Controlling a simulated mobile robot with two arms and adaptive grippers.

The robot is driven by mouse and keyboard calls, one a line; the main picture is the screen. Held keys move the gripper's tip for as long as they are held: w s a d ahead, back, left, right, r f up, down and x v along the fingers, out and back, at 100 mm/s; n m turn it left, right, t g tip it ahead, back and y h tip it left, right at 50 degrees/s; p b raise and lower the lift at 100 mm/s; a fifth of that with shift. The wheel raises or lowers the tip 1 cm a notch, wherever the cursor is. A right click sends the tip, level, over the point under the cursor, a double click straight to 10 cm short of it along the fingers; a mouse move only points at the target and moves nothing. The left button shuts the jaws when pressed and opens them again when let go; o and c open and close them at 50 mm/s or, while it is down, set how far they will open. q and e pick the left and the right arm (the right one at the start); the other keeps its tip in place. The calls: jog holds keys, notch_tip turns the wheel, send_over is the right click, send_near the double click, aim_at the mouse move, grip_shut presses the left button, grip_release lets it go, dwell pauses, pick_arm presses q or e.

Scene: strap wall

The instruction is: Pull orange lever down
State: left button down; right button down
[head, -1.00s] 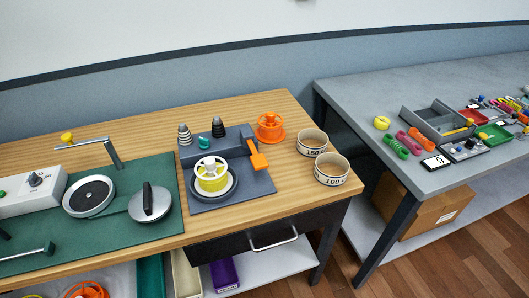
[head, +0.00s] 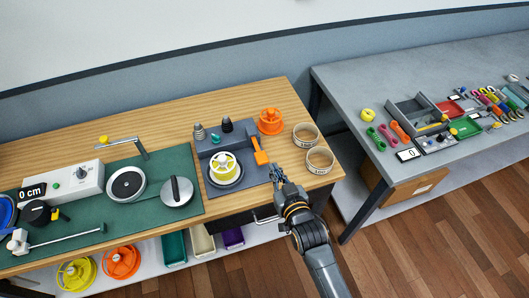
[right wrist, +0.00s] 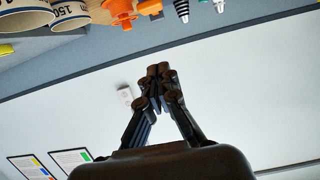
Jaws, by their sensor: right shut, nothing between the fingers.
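The orange lever (head: 261,154) stands at the right side of a dark grey machine block (head: 235,136) on the wooden table, its flat paddle end toward the table's front. My right gripper (head: 277,172) is in front of and slightly right of the lever, by the table's front edge. It looks apart from the lever. In the right wrist view its fingers (right wrist: 158,80) meet at the tips and hold nothing. My left gripper is not in view.
A yellow-white spool (head: 223,165) sits on the machine's round plate. An orange spool (head: 270,121) stands behind the lever. Two marked cups, a rear one (head: 305,136) and a front one (head: 320,160), stand to the right. A green mat (head: 150,200) with tools lies left.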

jog(key=shift+f, duration=0.1)
jog(key=b, duration=0.7)
send_over(265, 162)
jog(key=f, duration=0.3)
jog(key=shift+w+a, duration=0.2)
jog(key=shift+s+f+b, duration=0.15)
jog(key=shift+f+b, duration=0.4)
jog(key=shift+f, duration=0.25)
jog(key=shift+d+f+b, duration=0.1)
jog(key=shift+f+b, duration=0.85)
jog(key=shift+b, duration=0.05)
jog(key=shift+s, duration=0.1)
